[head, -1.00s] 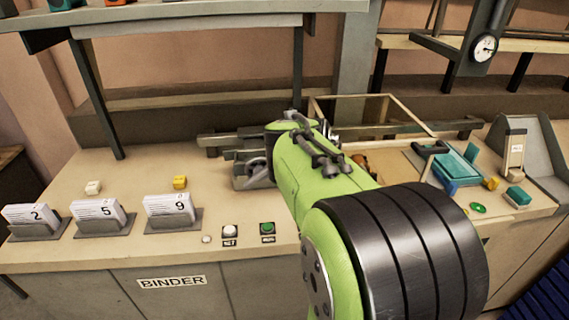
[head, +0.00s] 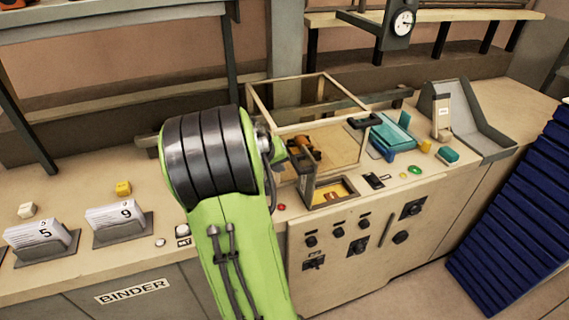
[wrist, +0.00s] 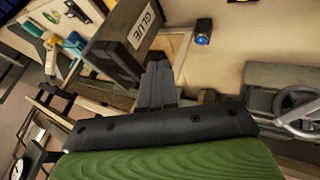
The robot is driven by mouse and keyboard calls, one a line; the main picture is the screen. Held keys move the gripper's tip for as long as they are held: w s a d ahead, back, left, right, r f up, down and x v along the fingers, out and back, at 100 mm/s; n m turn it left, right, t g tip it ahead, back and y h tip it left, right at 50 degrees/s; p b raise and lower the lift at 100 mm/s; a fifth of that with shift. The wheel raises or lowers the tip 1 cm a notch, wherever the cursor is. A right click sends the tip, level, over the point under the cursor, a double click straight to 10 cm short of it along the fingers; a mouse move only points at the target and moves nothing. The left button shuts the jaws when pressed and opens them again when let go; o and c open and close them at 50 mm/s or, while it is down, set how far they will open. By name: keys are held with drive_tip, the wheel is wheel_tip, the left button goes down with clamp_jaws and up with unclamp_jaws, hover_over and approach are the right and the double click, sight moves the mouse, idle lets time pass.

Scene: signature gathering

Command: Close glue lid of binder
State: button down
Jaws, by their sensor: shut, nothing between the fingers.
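The glue lid (wrist: 122,45) is a dark grey panel with a white GLUE label, raised and tilted at the top of the wrist view. In the head view the dark lid (head: 306,186) stands up at the left side of the open glue well (head: 345,186), which has an orange-yellow inside. My gripper (wrist: 158,70) is shut and empty, its fingertips close beside the lid's lower right edge in the wrist view. I cannot tell whether they touch. In the head view my arm mostly hides the gripper.
A clear-walled frame (head: 352,131) stands behind the glue well. A teal and blue stapler-like device (head: 392,137) and a grey tray (head: 478,135) sit to the right. Card holders (head: 128,223) stand on the left. A dial handle (wrist: 300,110) lies right in the wrist view.

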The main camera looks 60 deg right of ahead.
drive_tip(key=shift+s+d+r, duration=0.1)
drive_tip(key=shift+s+d, duration=0.65)
drive_tip(key=shift+s, duration=0.1)
